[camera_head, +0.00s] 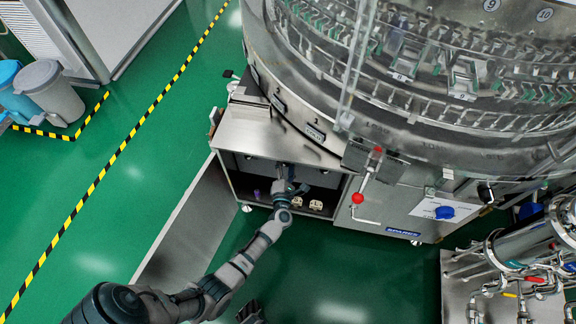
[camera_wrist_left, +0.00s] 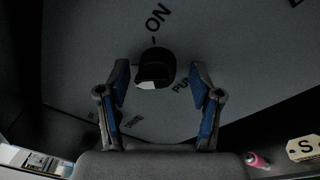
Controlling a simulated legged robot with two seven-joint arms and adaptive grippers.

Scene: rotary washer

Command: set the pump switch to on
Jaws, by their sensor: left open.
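The pump switch (camera_wrist_left: 154,68) is a dark round knob on a grey panel in the left wrist view. The word ON is printed above it; a partly hidden label starting "PU" is at its lower right. A pale mark shows on the knob's lower side, away from ON. My left gripper (camera_wrist_left: 160,78) is open, with one blue-padded finger either side of the knob and gaps to both. In the head view my left gripper (camera_head: 286,183) reaches into the open cabinet; the switch is hidden there. A dark part at the bottom edge looks like my right gripper (camera_head: 250,313).
The cabinet (camera_head: 270,132) sits under the round washer, its door (camera_head: 185,222) swung open at left. Pale tags (camera_head: 316,205) and a purple item (camera_head: 257,194) are inside. Green floor in front is clear.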

